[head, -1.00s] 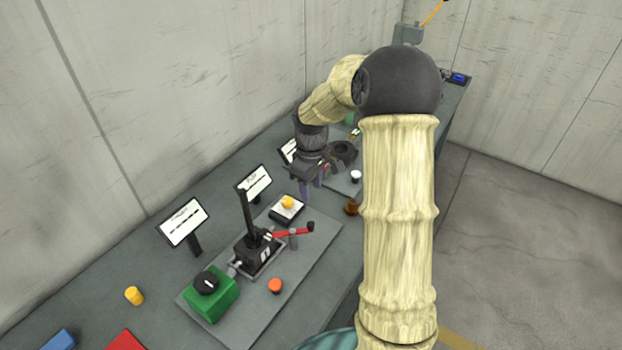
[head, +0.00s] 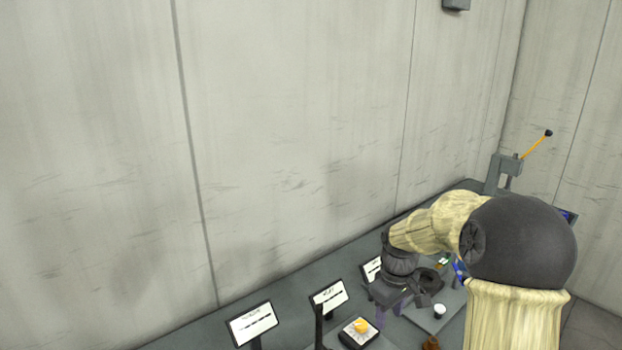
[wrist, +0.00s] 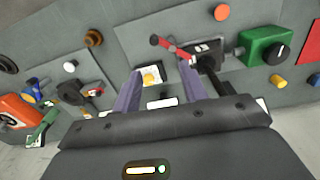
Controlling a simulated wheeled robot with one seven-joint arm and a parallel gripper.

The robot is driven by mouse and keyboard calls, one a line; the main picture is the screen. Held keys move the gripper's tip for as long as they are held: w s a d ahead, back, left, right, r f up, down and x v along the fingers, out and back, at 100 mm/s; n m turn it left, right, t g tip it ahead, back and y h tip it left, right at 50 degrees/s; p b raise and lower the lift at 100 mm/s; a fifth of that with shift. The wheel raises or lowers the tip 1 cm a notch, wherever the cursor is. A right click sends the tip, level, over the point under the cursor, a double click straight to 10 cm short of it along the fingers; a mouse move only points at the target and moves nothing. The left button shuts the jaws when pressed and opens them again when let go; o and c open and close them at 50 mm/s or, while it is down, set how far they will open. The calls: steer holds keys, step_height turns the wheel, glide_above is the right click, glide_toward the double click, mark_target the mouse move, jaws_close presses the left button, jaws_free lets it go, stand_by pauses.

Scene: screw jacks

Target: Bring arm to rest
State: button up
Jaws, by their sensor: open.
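My gripper (head: 391,312) hangs above the bench at the end of my bent arm in the head view. In the wrist view its two purple fingers (wrist: 160,92) are apart, with nothing between them but the bench scene beyond. The black jack with a red crank (wrist: 178,50) is beyond the right finger in the wrist view.
The wrist view shows a green box with a black dial (wrist: 262,46), an orange button (wrist: 222,12) and a brown knob (wrist: 93,39). Sign stands (head: 252,323) line the wall side. A grey post with a yellow lever (head: 536,144) stands at the far end.

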steer(key=s+a+m+t, duration=0.1)
steer(key=s+a+m, duration=0.1)
steer(key=s, duration=0.6)
steer(key=s+a+f+m+t, duration=0.1)
steer(key=s+a+m, duration=0.2)
steer(key=s, duration=0.6)
steer(key=shift+a+f+m, duration=0.15)
steer(key=shift+f+m, duration=0.05)
steer(key=shift+m, duration=0.6)
